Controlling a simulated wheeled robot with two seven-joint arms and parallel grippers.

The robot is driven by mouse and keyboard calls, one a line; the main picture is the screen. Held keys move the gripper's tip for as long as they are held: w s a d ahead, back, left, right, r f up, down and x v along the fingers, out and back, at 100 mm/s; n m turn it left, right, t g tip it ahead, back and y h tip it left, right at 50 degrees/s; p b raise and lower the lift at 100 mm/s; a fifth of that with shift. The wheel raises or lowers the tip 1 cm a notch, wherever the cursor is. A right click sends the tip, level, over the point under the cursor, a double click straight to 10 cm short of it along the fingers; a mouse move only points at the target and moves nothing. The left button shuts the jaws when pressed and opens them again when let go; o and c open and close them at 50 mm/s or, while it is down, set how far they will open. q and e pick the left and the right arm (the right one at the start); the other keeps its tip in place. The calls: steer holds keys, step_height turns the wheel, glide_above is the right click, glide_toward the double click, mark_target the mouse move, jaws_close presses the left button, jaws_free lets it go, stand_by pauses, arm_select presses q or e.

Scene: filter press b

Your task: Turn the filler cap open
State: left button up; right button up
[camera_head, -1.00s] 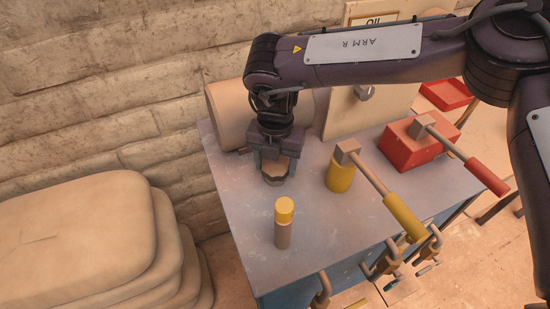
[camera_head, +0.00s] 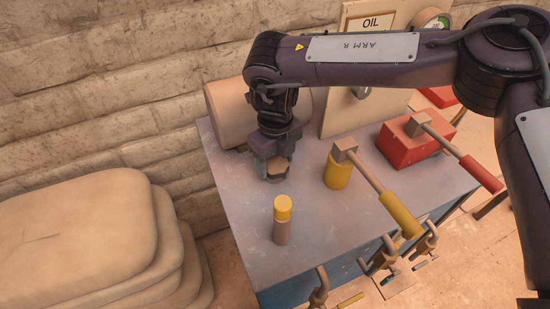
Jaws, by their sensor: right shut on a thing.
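The filler cap (camera_head: 279,168), a brownish faceted cap, sits on a short dark neck on the grey bench-like top (camera_head: 300,228) of the machine. My right gripper (camera_head: 276,158) reaches down from above and is shut on the cap. The fingers hide part of the cap, and I cannot see its thread or how far it is turned. My left gripper is not in view.
A small yellow-topped cylinder (camera_head: 283,219) stands in front of the cap. To the right are a yellow lever pump (camera_head: 339,172) and a red block with a red-handled lever (camera_head: 405,148). A tan cylinder (camera_head: 228,114) lies behind. Stacked sacks (camera_head: 80,235) stand left.

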mark_target(276, 162)
steer(key=shift+w+r+n, duration=0.1)
steer(key=shift+n, duration=1)
steer(key=shift+w+r+n, duration=0.1)
steer(key=shift+n, duration=1)
steer(key=o, duration=1)
steer(key=shift+s+f, duration=0.1)
steer(key=shift+c, duration=0.2)
step_height(276, 162, up, 8)
steer(key=shift+f+b, duration=0.1)
steer(key=shift+b, duration=0.4)
